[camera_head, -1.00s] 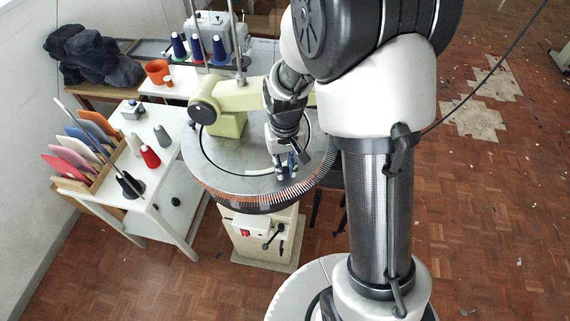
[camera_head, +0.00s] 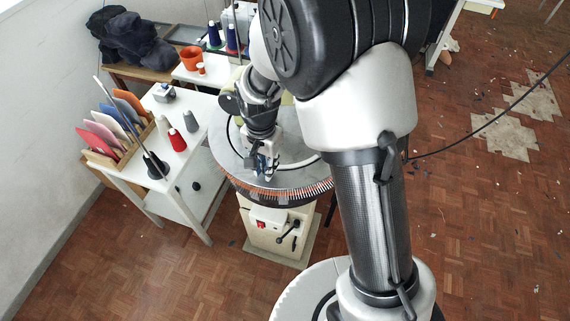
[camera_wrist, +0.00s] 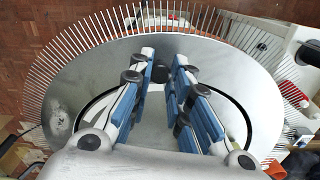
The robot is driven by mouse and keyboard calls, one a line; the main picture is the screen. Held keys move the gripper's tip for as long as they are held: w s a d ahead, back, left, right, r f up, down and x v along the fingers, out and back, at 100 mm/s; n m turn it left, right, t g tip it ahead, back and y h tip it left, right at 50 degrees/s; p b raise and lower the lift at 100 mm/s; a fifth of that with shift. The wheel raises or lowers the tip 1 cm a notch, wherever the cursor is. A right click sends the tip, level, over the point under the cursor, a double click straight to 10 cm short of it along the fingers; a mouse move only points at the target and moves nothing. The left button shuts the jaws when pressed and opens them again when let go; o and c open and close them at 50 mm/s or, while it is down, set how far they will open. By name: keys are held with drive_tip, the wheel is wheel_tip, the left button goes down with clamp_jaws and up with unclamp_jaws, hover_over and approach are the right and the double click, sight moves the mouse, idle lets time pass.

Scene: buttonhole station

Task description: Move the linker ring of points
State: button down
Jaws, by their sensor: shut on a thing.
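The linker ring of points (camera_head: 296,190) is a round grey metal dial with a fringe of thin points around its rim, some looking orange at the front. In the wrist view the ring (camera_wrist: 100,55) fills the middle, its points fanning out along the far edge. My gripper (camera_head: 265,172) reaches down at the front left part of the ring. In the wrist view my gripper (camera_wrist: 165,78) has its blue-padded fingers close together at the tips, shut on the ring near its points. The exact contact is hidden by the fingers.
A white side table (camera_head: 165,120) with yarn cones stands left of the machine. A rack of coloured panels (camera_head: 112,130) is on it. An orange pot (camera_head: 191,57) stands behind. The machine's pedestal (camera_head: 270,235) is below the ring. Open parquet floor lies to the right.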

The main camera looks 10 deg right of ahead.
sight(223, 146)
drive_tip(key=w+a+m, duration=0.1)
drive_tip(key=a, duration=0.1)
drive_tip(key=w+a+m, duration=0.2)
drive_tip(key=w+a+m+p, duration=0.1)
drive_tip(key=a, duration=0.1)
drive_tip(key=shift+w+a+m, duration=0.3)
drive_tip(key=shift+w, duration=0.1)
drive_tip(key=w+a+m, duration=0.1)
drive_tip(key=w, duration=0.1)
drive_tip(key=w+a+m, duration=0.1)
drive_tip(key=w+m, duration=0.1)
drive_tip(key=w+a+m+p, duration=0.1)
drive_tip(key=w, duration=0.1)
drive_tip(key=shift+w+a, duration=0.15)
drive_tip(key=shift+a, duration=0.25)
drive_tip(key=shift+w+a+m, duration=0.15)
drive_tip(key=shift+w+m, duration=0.3)
drive_tip(key=shift+w, duration=0.05)
drive_tip(key=shift+w+a+m, duration=0.15)
drive_tip(key=shift+w+m, duration=0.3)
drive_tip(key=shift+w, duration=0.05)
drive_tip(key=c, duration=1.5)
unclamp_jaws()
drive_tip(key=shift+o, duration=0.2)
wheel_tip(223, 146, up, 12)
